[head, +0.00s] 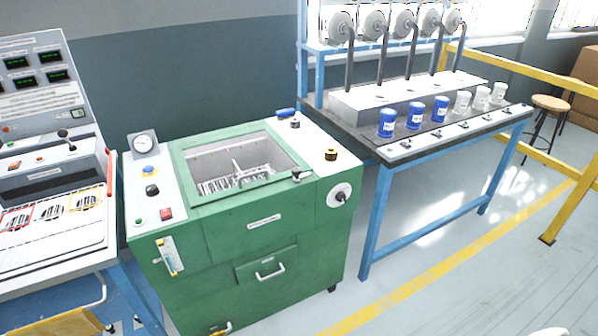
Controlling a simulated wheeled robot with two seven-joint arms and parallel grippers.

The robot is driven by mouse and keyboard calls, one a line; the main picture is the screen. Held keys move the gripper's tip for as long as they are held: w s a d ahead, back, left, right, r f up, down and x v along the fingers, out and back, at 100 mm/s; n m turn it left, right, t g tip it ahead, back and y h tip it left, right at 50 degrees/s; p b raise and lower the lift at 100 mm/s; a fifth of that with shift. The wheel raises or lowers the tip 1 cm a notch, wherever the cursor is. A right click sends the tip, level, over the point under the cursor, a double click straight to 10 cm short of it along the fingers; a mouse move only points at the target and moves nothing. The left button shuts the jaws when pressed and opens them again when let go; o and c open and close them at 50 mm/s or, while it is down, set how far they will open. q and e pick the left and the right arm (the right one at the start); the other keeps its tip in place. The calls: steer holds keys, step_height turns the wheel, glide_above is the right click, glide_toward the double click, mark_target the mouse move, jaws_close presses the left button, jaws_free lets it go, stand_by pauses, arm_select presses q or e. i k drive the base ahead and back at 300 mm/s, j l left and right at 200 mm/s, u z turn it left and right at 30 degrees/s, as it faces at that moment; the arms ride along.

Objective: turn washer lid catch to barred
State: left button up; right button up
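The green washer (290,236) stands in the middle of the head view. Its top has a green-framed rectangular window (240,165) with a wire rack visible inside; I cannot tell whether clear glazing covers it. A small dark catch-like part (297,174) sits at the frame's front right corner, on the edge beside the white right panel. It is too small to read its setting. A black knob with an orange-brown base (331,154) and another dark knob (295,123) stand on that panel. Neither of my grippers is in view.
A control console (45,150) stands close on the left. A blue-framed bench (445,140) with blue and white cups stands on the right.

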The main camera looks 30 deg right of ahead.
mark_target(297, 171)
steer(key=z, duration=0.9)
